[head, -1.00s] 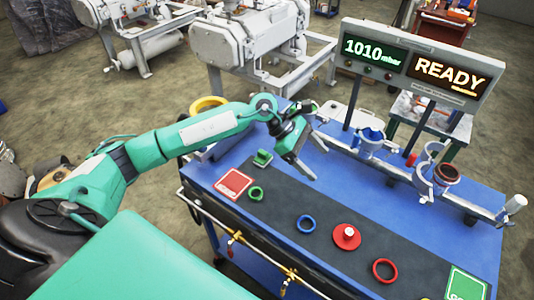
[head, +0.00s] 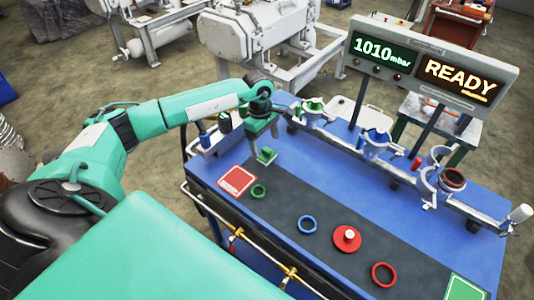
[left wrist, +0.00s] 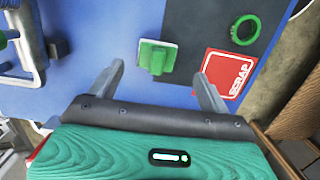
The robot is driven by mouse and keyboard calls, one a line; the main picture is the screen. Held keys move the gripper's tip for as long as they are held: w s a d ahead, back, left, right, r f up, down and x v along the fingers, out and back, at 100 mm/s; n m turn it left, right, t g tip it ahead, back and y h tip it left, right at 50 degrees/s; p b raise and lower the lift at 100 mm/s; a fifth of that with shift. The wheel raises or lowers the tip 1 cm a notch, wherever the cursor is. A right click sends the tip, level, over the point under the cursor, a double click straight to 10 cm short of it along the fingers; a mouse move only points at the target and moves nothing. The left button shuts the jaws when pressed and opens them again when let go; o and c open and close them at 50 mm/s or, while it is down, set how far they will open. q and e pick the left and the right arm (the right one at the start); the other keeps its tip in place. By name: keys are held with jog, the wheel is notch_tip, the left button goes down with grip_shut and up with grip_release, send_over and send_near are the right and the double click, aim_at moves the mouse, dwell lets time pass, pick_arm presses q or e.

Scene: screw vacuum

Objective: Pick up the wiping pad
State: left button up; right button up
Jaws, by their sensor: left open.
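The wiping pad, a small green block with a pale base (head: 265,155), lies on the table near the left end of the dark mat. In the left wrist view the pad (left wrist: 156,57) shows between and beyond the two fingertips, not touched by them. My left gripper (head: 262,137) points down above the pad in the head view. Its fingers are spread and empty in the left wrist view (left wrist: 157,80). My right gripper is in neither view.
A red SCRAP card (head: 237,180) and a green ring (head: 258,191) lie close to the pad. A metal rail with fittings (head: 400,172) runs behind.

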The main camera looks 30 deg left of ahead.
aim_at(267, 149)
pick_arm(q)
jog(key=f, duration=0.1)
jog(key=f+p, duration=0.1)
jog(key=f, duration=0.1)
jog(key=f+p, duration=0.1)
jog(key=shift+w+d+f, duration=0.2)
jog(key=shift+d+f, duration=0.05)
jog(key=shift+f, duration=0.6)
jog(key=c, duration=1.1)
